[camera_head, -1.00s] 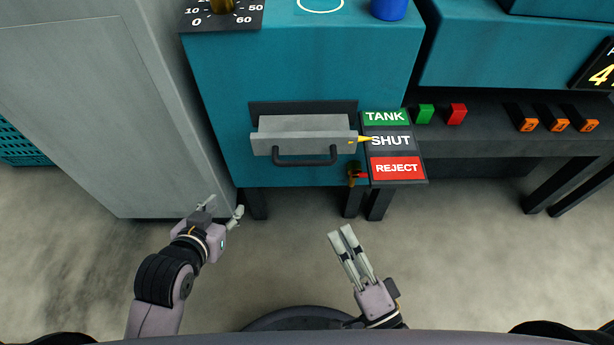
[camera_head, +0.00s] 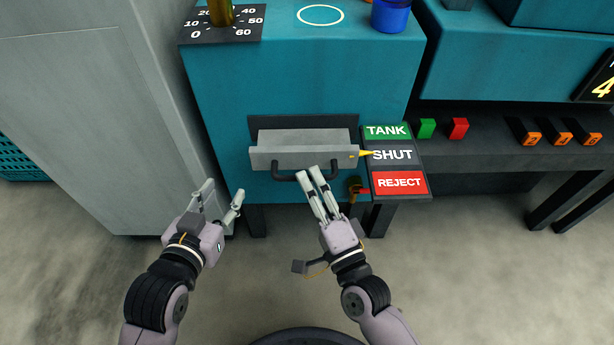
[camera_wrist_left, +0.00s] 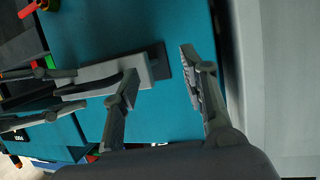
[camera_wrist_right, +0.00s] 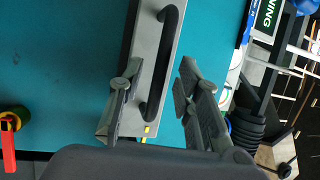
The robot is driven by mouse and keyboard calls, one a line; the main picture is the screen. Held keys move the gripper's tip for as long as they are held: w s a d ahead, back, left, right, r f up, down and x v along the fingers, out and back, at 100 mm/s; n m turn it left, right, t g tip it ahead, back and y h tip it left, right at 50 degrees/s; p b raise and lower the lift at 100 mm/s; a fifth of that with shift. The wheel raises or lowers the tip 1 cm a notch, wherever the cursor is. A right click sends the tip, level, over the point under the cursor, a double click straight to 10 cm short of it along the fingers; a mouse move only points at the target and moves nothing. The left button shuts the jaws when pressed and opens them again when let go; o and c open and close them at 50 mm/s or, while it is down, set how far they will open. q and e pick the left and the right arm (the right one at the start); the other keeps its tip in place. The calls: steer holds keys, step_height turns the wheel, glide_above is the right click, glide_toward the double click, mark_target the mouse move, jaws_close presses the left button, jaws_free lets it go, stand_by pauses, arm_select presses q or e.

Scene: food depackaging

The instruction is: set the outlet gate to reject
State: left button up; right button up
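The outlet gate (camera_head: 303,158) is a grey slide with a black bar handle (camera_head: 284,178) on the front of the teal machine. Its yellow pointer (camera_head: 365,153) points at SHUT on the label plate, between green TANK (camera_head: 386,132) and red REJECT (camera_head: 399,182). My right gripper (camera_head: 309,171) is at the right part of the handle, fingers apart. In the right wrist view the handle (camera_wrist_right: 163,65) runs between the two fingers; I cannot tell whether they touch it. My left gripper (camera_head: 221,192) is open and empty, left of the gate and below it in the picture.
A red-handled valve (camera_head: 356,188) sits just right of my right gripper, under the gate. Green (camera_head: 427,128) and red (camera_head: 459,128) buttons are on the dark ledge at right. A grey cabinet (camera_head: 95,110) stands at left. The floor in front is clear.

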steer(key=shift+x, duration=1.15)
steer(key=shift+c, duration=0.5)
jaws_close()
